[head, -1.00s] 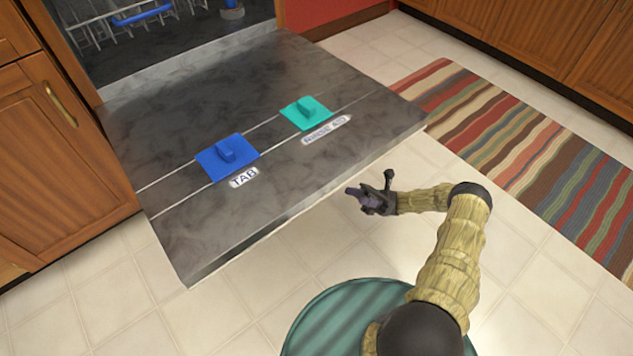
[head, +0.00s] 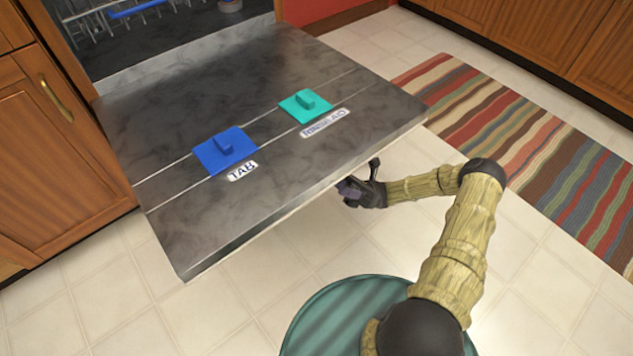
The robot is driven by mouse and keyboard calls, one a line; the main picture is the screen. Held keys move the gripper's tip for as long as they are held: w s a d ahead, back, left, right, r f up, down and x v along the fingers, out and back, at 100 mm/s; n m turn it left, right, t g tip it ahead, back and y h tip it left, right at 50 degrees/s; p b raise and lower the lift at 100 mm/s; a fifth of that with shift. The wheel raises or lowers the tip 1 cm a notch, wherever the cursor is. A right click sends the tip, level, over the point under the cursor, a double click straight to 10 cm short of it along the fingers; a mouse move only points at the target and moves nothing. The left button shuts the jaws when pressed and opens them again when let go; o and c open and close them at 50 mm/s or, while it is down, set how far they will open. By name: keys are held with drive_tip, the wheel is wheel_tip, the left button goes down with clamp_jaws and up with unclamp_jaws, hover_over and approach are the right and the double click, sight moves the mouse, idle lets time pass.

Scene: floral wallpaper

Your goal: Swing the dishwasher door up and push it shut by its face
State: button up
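The dishwasher door (head: 220,225) is folded down, its dark inner face upward, sloping only slightly. It carries a blue lid (head: 225,150) marked TAB and a teal lid (head: 306,105) with a label. My gripper (head: 352,190) is at the door's front edge, low and right of its middle. Part of its tip is hidden by or against the edge, so I cannot tell whether it touches or whether the fingers are open. The dishwasher's dark tub (head: 170,45) is open behind the door.
A blue-handled rack (head: 135,10) is inside the tub. Wooden cabinets stand at left (head: 60,150) and at the upper right (head: 550,40). A striped rug (head: 530,140) lies on the tiled floor at right. Bare tile lies in front of the door.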

drive_tip(key=b+x, duration=0.2)
drive_tip(key=x, duration=0.7)
drive_tip(key=shift+b, duration=0.35)
clamp_jaws()
